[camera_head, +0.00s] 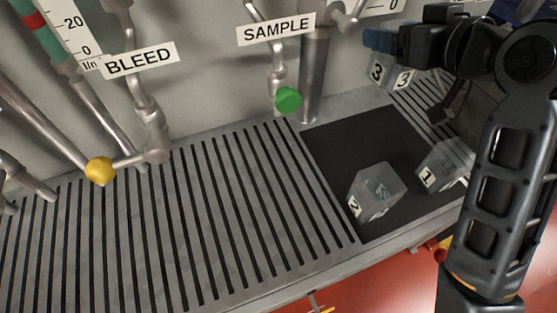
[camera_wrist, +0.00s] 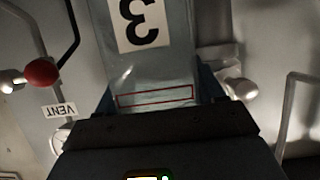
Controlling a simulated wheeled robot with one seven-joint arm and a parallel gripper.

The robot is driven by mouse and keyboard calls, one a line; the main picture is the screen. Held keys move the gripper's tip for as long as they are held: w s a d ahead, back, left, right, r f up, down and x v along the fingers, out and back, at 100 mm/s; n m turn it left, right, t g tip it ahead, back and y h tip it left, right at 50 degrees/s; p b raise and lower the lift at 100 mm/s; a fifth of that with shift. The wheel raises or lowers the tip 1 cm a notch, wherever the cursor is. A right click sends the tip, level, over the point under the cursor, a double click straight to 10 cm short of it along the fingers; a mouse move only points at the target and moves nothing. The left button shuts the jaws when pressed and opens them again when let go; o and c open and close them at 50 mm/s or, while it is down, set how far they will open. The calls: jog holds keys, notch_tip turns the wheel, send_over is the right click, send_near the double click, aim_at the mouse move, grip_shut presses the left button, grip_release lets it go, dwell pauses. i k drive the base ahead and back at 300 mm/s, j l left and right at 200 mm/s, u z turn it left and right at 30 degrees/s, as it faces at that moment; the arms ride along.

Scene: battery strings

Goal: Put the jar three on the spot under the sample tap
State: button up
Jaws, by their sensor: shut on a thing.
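Jar three (camera_head: 391,76), a clear box-shaped jar with "3" labels, is held in my gripper (camera_head: 385,42) above the back of the dark mat. In the wrist view jar three (camera_wrist: 155,60) fills the middle between the fingers, its label upside down. My gripper is shut on it. The sample tap (camera_head: 279,75) has a green knob (camera_head: 288,99) and a "SAMPLE" sign (camera_head: 276,29). It stands left of my gripper, over the back of the slotted grate (camera_head: 215,215). I cannot make out a marked spot under the tap.
Jar two (camera_head: 375,192) and jar one (camera_head: 443,166) stand on the dark mat (camera_head: 330,150). The bleed tap with its yellow knob (camera_head: 99,171) is at the left. A vertical pipe (camera_head: 313,75) stands between the sample tap and my gripper. The grate is clear.

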aim_at(277, 172)
jog(key=k+l, duration=0.2)
jog(key=k, duration=0.3)
jog(key=k+l, duration=0.25)
jog(key=k, duration=0.2)
